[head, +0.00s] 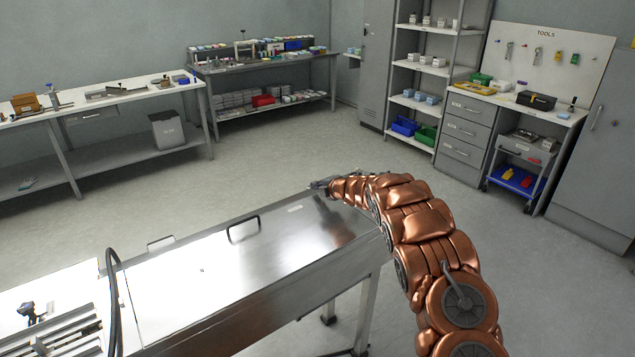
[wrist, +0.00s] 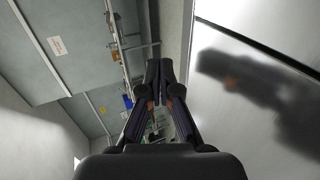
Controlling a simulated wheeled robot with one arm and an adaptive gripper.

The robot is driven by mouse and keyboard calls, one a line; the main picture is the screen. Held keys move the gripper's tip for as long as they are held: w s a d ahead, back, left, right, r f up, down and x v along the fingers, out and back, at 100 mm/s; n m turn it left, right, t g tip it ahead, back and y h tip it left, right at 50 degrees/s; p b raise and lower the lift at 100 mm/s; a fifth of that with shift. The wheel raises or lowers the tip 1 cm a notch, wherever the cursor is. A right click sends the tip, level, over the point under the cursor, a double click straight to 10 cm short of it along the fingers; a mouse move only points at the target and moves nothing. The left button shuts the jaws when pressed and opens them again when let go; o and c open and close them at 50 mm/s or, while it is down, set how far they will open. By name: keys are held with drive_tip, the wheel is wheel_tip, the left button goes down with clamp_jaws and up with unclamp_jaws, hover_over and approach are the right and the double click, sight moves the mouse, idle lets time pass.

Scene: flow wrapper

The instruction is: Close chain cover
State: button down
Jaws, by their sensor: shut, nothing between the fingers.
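The chain cover (head: 290,245) is a long shiny metal panel on top of the machine. It looks flat and level with the bed in the head view, and I see no gap under it. A black handle (head: 243,228) stands on its far side. My gripper (head: 316,185) is at the end of my copper arm, by the cover's far right end. In the wrist view my gripper (wrist: 159,75) has its dark fingers together and empty. A smooth metal surface (wrist: 225,40) fills the right side there, with a dark blurred reflection of the gripper. I cannot tell whether they touch.
The machine's open infeed section (head: 55,335) with a black hose (head: 115,290) is at lower left. Open floor (head: 250,165) lies behind the machine. Workbenches (head: 100,105), a shelf rack (head: 430,70) and a drawer cabinet (head: 468,130) stand along the walls.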

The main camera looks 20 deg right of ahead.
drive_tip(key=shift+f, duration=0.7)
